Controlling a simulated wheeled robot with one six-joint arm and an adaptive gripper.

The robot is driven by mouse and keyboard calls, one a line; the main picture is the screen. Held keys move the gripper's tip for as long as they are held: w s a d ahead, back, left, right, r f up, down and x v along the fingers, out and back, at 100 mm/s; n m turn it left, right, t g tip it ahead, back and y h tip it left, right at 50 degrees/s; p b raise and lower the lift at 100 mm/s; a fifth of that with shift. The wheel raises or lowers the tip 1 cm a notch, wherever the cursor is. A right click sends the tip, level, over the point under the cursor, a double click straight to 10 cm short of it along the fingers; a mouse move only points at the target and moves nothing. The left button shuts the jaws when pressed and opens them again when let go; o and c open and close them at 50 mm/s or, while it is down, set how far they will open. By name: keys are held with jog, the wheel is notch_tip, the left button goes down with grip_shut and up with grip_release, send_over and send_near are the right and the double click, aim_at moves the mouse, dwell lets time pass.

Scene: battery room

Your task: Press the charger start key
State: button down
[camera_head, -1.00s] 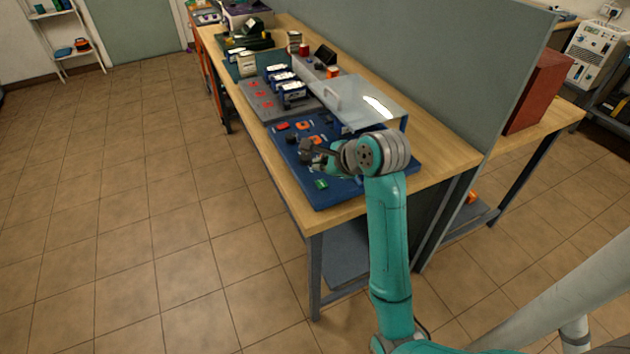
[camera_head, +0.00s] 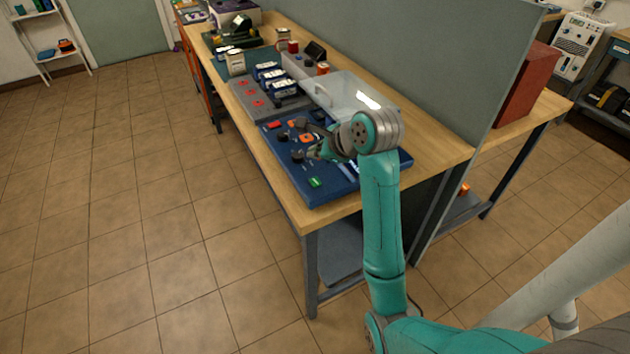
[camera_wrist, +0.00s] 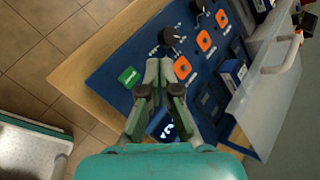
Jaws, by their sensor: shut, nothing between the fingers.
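The blue charger panel (camera_head: 335,186) lies on the near end of the wooden bench. A green key (camera_head: 315,183) sits at its near left corner. It also shows in the wrist view (camera_wrist: 129,77), left of the fingertips. No label on it is readable. My gripper (camera_head: 312,150) is over the panel, beyond the green key in the head view. In the wrist view my gripper (camera_wrist: 158,68) is shut and empty, its tips between the green key and an orange key (camera_wrist: 182,67). A black knob (camera_wrist: 171,35) stands ahead of the tips. I cannot tell whether the tips touch the panel.
A clear cover (camera_head: 352,93) with a handle stands behind the panel, close to my wrist. A grey tray (camera_head: 236,87) with blue-and-white units lies farther along the bench. A tall grey partition (camera_head: 420,70) runs behind. The tiled floor at left is clear.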

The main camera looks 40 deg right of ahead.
aim_at(316, 183)
jog(key=shift+f, duration=3.45)
jog(key=shift+f, duration=0.4)
jog(key=shift+f, duration=0.35)
jog(key=shift+r, duration=0.8)
jog(key=shift+r, duration=2.5)
